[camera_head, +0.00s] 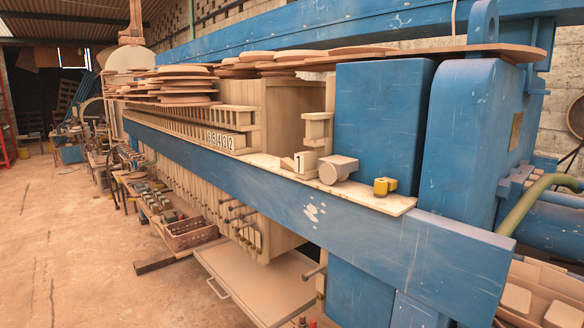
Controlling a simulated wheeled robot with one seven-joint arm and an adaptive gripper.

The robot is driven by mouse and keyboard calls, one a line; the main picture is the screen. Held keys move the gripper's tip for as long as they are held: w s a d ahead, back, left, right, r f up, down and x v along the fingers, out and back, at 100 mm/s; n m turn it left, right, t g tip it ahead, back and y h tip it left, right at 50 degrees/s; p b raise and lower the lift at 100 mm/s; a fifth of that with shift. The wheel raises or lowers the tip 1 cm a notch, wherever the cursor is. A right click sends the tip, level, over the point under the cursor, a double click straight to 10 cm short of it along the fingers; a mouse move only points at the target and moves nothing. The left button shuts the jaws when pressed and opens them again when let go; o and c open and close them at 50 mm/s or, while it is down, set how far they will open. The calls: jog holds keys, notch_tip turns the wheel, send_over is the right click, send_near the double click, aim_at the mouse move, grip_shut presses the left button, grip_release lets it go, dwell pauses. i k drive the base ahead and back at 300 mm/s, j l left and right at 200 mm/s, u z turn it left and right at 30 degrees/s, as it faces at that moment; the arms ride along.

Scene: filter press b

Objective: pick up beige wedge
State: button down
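A small beige wedge-like piece (288,163) lies on the light ledge on top of the press's blue side beam, near the middle of the view. It sits just left of the white plate marked 1 (301,161), and its shape is too small to make out fully. A larger pinkish-beige block with a rounded front (337,169) lies to its right on the same ledge. My gripper is not in view.
A yellow piece (385,186) stands right of the block on the ledge (395,204). Tall blue blocks (380,120) rise behind. Stacked discs (185,85) lie on the plates at left. The blue beam (310,208) runs along the front. Floor at left is open.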

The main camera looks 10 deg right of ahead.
aim_at(287, 163)
jog(key=u, duration=0.8)
jog(key=i+j, duration=0.15)
jog(key=j, duration=0.25)
jog(key=i+j+u, duration=0.15)
jog(key=j, duration=0.2)
jog(key=i+j, duration=0.1)
jog(key=j, duration=0.25)
jog(key=i+j+u, duration=0.1)
jog(key=j, duration=0.3)
jog(key=i+j+z, duration=0.1)
jog(key=i, duration=0.35)
jog(key=i+j, duration=0.2)
jog(key=i, duration=0.25)
jog(key=i+j+z, duration=0.15)
jog(key=i, duration=0.25)
jog(key=i+j+z, duration=0.1)
jog(key=i, duration=0.35)
jog(key=i+z, duration=0.3)
jog(key=z, duration=0.15)
jog(key=i+z, duration=0.3)
jog(key=z, duration=0.2)
jog(key=i+j+z, duration=0.15)
jog(key=z, duration=0.3)
jog(key=i+j+z, duration=0.3)
jog(key=z, duration=0.15)
jog(key=i+j, duration=0.05)
